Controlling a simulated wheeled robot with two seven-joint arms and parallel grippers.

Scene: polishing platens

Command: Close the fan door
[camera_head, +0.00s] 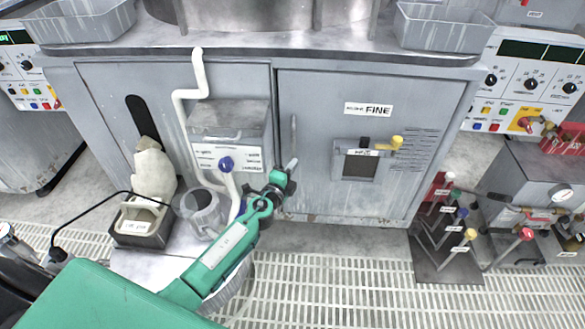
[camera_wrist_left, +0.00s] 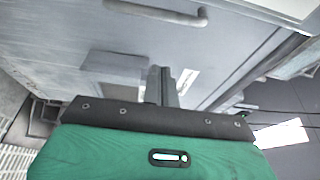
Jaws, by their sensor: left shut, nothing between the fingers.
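A grey cabinet door (camera_head: 330,105) marked "FINE" shows in the head view, with an upright bar handle (camera_head: 293,135) near its left edge. A small framed panel with a dark window (camera_head: 359,167) and a yellow knob (camera_head: 397,142) is on this door. The door looks about flush with the cabinet front; a small gap cannot be ruled out. I cannot read which part is labelled as the fan door. My left gripper (camera_head: 289,168) is shut and empty, low near the door's left edge below the handle. In the left wrist view its fingers (camera_wrist_left: 161,86) point at a grey panel with a bar handle (camera_wrist_left: 155,12).
A control box with a blue knob (camera_head: 226,163) and a white pipe (camera_head: 199,75) stand left of the door. A rack of coloured-handled tools (camera_head: 446,262) sits at the right on the floor. White floor grating (camera_head: 330,290) lies clear in front.

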